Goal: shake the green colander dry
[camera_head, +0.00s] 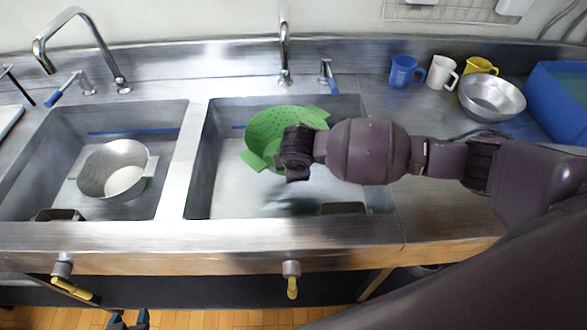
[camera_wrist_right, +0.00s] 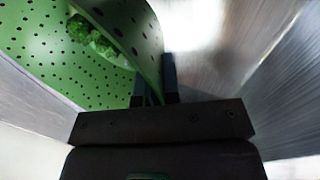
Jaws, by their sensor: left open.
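The green colander (camera_head: 264,132), with dark holes and side tabs, is tilted over the right sink basin (camera_head: 235,200). My right gripper (camera_head: 284,160) is at its right side. In the right wrist view, the two fingers of my right gripper (camera_wrist_right: 155,88) are shut on the wall of the colander (camera_wrist_right: 45,55). Green leafy pieces (camera_wrist_right: 95,38) lie inside the colander. Only the tips of my left gripper (camera_head: 129,320) show at the bottom edge of the head view, spread apart and empty, well away from the colander.
A metal bowl (camera_head: 97,165) sits in the left basin. Faucets (camera_head: 284,55) stand behind the basins. Blue (camera_head: 402,73), white (camera_head: 440,73) and yellow (camera_head: 481,66) mugs, a steel bowl (camera_head: 492,100) and a blue bin (camera_head: 560,95) stand on the right counter.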

